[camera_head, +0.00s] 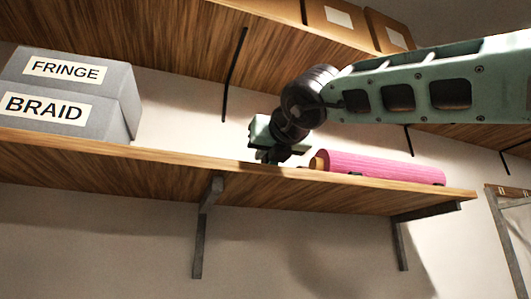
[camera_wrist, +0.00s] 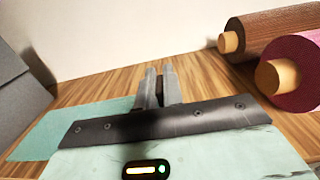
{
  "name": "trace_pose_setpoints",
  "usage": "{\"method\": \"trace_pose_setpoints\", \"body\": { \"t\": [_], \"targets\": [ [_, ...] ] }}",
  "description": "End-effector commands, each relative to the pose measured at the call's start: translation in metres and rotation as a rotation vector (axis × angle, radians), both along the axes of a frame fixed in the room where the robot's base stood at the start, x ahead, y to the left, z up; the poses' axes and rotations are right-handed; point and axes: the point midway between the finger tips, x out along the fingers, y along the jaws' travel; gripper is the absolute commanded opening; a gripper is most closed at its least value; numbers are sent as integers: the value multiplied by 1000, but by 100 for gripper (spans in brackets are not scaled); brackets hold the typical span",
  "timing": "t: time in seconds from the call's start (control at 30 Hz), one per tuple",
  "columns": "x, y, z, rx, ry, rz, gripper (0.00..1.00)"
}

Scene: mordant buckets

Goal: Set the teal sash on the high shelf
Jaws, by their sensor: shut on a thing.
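The teal sash (camera_wrist: 62,130) lies flat on the wooden shelf board in the wrist view, left of my gripper (camera_wrist: 160,72) and partly hidden behind its mount. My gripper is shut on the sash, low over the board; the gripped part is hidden. In the head view my gripper (camera_head: 268,157) is at the shelf (camera_head: 150,150), between the grey boxes and the pink roll. The sash cannot be made out there. An upper shelf (camera_head: 190,45) runs above this one.
Grey boxes labelled FRINGE (camera_head: 66,70) and BRAID (camera_head: 45,108) stand at the left. A pink roll (camera_head: 385,168) lies to the right; a brown roll (camera_wrist: 270,38) lies beside it in the wrist view. Brown boxes (camera_head: 335,18) stand on the upper shelf.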

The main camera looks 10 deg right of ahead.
Motion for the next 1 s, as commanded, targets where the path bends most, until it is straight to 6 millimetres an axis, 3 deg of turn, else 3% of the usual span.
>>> {"method": "trace_pose_setpoints", "body": {
  "t": [0.03,0.13,0.53,1.0],
  "targets": [
    [0,0,-3,0,0,0,0],
    [0,0,-2,0,0,0,30],
    [-3,0,0,-1,-1,-1,30],
    [-89,-17,-5,2,-4,3,30]
  ]
}}
